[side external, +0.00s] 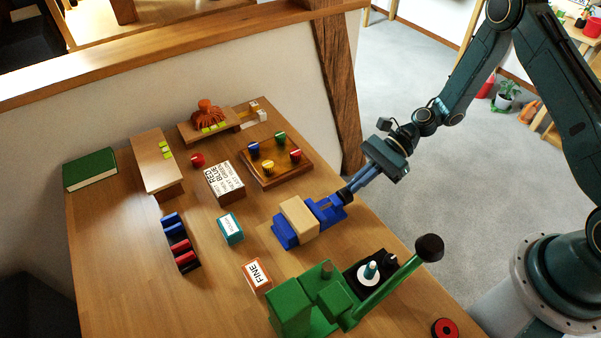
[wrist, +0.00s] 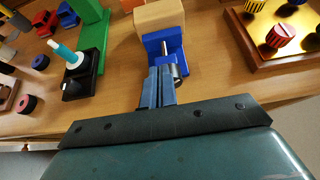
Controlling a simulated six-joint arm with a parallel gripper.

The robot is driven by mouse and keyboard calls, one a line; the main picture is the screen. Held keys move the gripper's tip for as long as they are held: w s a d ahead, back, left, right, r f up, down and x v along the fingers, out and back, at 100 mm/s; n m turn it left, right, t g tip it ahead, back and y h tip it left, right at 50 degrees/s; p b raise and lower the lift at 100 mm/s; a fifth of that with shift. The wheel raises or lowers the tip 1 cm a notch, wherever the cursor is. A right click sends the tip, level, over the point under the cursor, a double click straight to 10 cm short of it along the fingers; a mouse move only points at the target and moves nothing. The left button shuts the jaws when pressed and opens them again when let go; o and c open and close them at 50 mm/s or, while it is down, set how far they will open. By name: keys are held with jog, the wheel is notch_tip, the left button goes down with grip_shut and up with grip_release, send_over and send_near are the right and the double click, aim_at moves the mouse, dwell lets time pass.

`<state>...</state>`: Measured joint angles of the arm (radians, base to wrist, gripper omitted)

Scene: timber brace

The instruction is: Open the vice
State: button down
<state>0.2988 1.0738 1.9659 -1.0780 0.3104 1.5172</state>
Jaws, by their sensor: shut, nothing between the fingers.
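The blue vice (side external: 285,232) sits near the right edge of the wooden table, with a light wooden block (side external: 299,218) between its jaws. It also shows in the wrist view (wrist: 164,44), with the block (wrist: 158,17) beyond its near jaw and a metal screw at its near end. My gripper (side external: 350,192) is shut and empty, with its fingertips at the screw end of the vice. In the wrist view the closed fingers (wrist: 161,80) overlap the handle end, so I cannot tell whether they touch it. The fingers partly hide the handle.
A green lever press (side external: 325,295) with a black-knobbed arm stands in front of the vice. A wooden board with coloured knobs (side external: 272,165) lies behind it. Small labelled boxes (side external: 229,229) and a rack of blue and red pieces (side external: 180,243) are to the left.

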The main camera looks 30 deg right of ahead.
jog(key=shift+s+f, duration=0.15)
jog(key=shift+s, duration=0.15)
dwell(0.5)
jog(key=shift+s+r, duration=0.1)
jog(key=shift+r, duration=0.3)
jog(key=shift+d, duration=0.1)
jog(key=shift+d, duration=2.9)
jog(key=w, duration=0.1)
jog(key=w+d, duration=0.1)
jog(key=shift+w, duration=0.3)
jog(key=shift+a, duration=0.2)
jog(key=shift+a, duration=3.3)
